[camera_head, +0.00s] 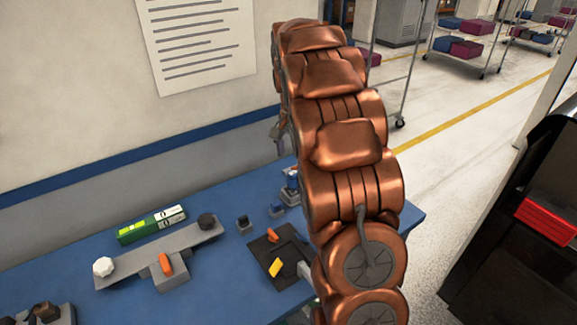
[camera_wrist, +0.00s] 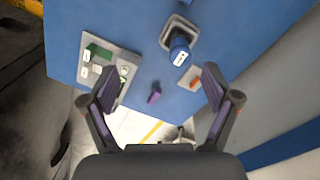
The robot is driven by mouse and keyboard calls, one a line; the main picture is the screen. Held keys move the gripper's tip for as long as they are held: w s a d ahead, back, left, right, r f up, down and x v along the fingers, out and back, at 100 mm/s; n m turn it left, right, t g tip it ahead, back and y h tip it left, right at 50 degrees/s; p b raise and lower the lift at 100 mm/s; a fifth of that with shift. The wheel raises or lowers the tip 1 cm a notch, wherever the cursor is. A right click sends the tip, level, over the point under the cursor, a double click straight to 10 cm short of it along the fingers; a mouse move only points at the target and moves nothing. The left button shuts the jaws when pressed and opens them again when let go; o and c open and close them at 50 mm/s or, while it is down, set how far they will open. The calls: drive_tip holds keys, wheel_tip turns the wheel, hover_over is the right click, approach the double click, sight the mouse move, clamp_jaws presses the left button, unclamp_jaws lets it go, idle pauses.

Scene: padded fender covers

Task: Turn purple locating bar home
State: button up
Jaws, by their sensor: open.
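A small purple piece (camera_wrist: 154,96) stands on the blue table (camera_wrist: 139,32) near its edge in the wrist view. It looks like the purple locating bar, but it is too small to tell how it is turned. My gripper (camera_wrist: 158,72) is open and empty, with its two fingers wide apart on either side of the purple piece in the picture. No contact with it shows. In the head view my copper-coloured arm covers the right part of the table, and I cannot make out the purple piece there.
In the wrist view a blue cylinder (camera_wrist: 179,51), an orange piece (camera_wrist: 195,78) and a grey plate with a green block (camera_wrist: 98,50) surround the purple piece. The head view shows a grey beam fixture (camera_head: 134,266), a green box (camera_head: 150,226) and a dark plate (camera_head: 262,249).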

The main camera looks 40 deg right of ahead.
drive_tip(key=s+a+n, duration=0.1)
drive_tip(key=s+a, duration=0.2)
drive_tip(key=a, duration=0.2)
drive_tip(key=shift+s+a+r+n+b, duration=0.15)
drive_tip(key=shift+s+r+n+b, duration=0.2)
drive_tip(key=shift+r, duration=0.1)
